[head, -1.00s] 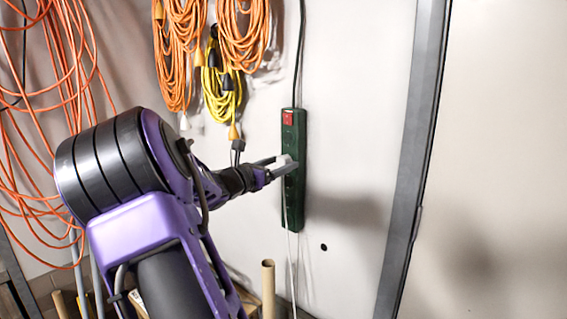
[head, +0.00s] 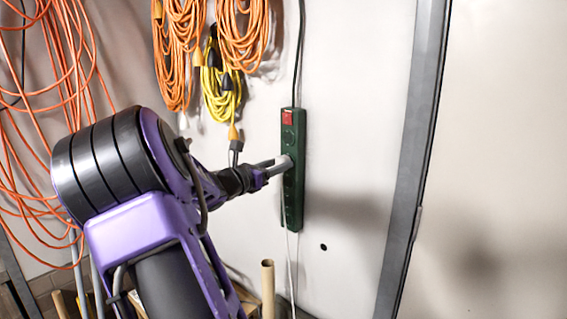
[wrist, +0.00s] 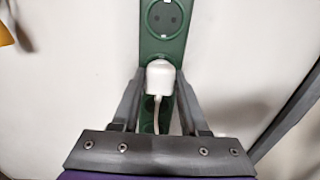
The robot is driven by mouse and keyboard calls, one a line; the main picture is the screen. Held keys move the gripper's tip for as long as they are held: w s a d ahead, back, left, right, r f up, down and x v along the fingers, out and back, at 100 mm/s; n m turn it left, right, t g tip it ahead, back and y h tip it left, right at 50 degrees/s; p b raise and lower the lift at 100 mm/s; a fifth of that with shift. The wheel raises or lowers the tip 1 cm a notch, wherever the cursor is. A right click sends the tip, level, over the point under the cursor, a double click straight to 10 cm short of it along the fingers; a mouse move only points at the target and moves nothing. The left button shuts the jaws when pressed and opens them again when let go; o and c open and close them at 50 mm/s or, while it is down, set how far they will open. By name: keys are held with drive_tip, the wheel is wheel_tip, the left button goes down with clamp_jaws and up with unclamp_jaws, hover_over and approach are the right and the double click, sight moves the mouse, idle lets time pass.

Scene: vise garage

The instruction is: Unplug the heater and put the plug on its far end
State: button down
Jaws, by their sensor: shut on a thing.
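A green power strip (head: 293,205) is mounted upright on the white wall, with a red switch at its top. It also fills the upper middle of the wrist view (wrist: 165,50), where a free round socket shows above the plug. A white plug (wrist: 160,74) with a pale cord below it sits between the two fingers of my gripper (wrist: 160,82). My gripper (head: 284,163) is shut on the plug at the middle of the strip in the head view. I cannot tell whether the plug's pins are in a socket. The heater is not in view.
Orange cords (head: 243,35) and a yellow cord (head: 222,95) hang on the wall to the upper left. A dark metal post (head: 412,160) stands right of the strip. A cardboard tube (head: 268,285) stands below. The wall between strip and post is bare.

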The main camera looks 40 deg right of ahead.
drive_tip(key=shift+s+a+p, duration=0.15)
drive_tip(key=shift+a+p, duration=0.1)
drive_tip(key=shift+a, duration=1.15)
drive_tip(key=shift+s+a+p, duration=0.1)
drive_tip(key=shift+a+p, duration=0.1)
drive_tip(key=shift+a, duration=1.15)
drive_tip(key=w+a+f+n+t+y, duration=0.1)
drive_tip(key=w+a+f+n+t, duration=0.15)
drive_tip(key=a+f, duration=0.65)
drive_tip(key=w+a+f+n+t, duration=0.1)
drive_tip(key=w+a+f+t, duration=0.4)
drive_tip(key=a, duration=0.6)
drive_tip(key=s+a+f+n+t+y, duration=0.1)
drive_tip(key=s+a+f, duration=0.2)
drive_tip(key=a+f, duration=0.3)
drive_tip(key=s+a+f+n+t+y, duration=0.1)
drive_tip(key=s+a+f+n+y, duration=0.1)
drive_tip(key=a+f, duration=0.5)
drive_tip(key=s+a, duration=0.1)
drive_tip(key=a, duration=0.1)
drive_tip(key=shift+a+f, duration=0.2)
drive_tip(key=shift+a, duration=0.2)
drive_tip(key=shift+s, duration=0.1)
